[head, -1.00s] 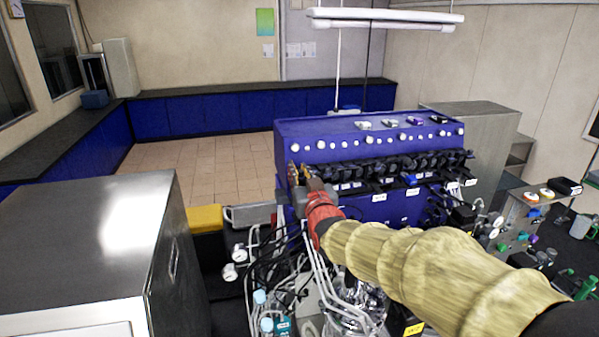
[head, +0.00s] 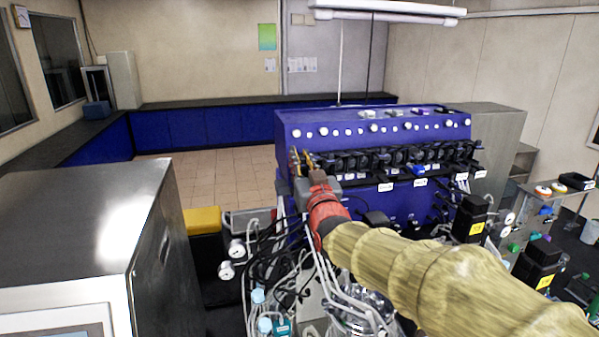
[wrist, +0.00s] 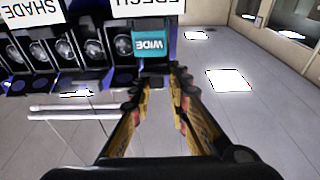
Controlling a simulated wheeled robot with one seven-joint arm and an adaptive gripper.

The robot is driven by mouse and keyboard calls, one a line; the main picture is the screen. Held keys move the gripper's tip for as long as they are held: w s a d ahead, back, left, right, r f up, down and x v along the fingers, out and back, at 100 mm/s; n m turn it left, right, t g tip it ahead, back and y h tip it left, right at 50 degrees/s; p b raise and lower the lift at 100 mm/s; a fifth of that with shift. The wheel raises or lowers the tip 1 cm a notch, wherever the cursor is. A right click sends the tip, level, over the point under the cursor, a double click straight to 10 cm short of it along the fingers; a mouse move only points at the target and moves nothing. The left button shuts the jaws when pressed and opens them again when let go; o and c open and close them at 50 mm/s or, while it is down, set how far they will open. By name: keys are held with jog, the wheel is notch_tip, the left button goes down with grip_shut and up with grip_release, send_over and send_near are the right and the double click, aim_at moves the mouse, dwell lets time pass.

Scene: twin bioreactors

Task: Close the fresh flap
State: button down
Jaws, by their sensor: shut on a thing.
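The white FRESH label (wrist: 148,7) shows upside down at the top of the wrist view. Below it hangs a teal WIDE tag (wrist: 151,44) over a dark flap (wrist: 153,68), which I take as the fresh flap. My gripper (wrist: 158,82) has its fingertips at this flap and is shut on it, with a gap between the fingers. The exact contact is too dark to see. In the head view my gripper (head: 301,158) is at the left end of the blue machine's (head: 290,130) row of flaps, and the flap itself is hidden there.
A steel cabinet (head: 80,215) stands at the left. The tiled floor (head: 210,180) behind is clear.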

jog(key=shift+d+f+t+b, duration=0.15)
jog(key=shift+t+b, duration=0.3)
jog(key=shift+b, duration=1.4)
jog(key=shift+f+t+b, duration=0.25)
jog(key=shift+t+b, duration=0.2)
jog(key=shift+b, duration=1.35)
jog(key=shift+r+t+b, duration=0.1)
jog(key=shift+t+b, duration=0.2)
jog(key=shift+b, duration=0.75)
jog(key=c, duration=2.2)
grip_release()
jog(key=o, duration=0.4)
jog(key=shift+d, duration=0.25)
jog(key=shift+c, duration=0.2)
jog(key=shift+s+a, duration=0.1)
jog(key=shift+s, duration=0.55)
jog(key=v, duration=1.1)
jog(key=shift+w, duration=0.15)
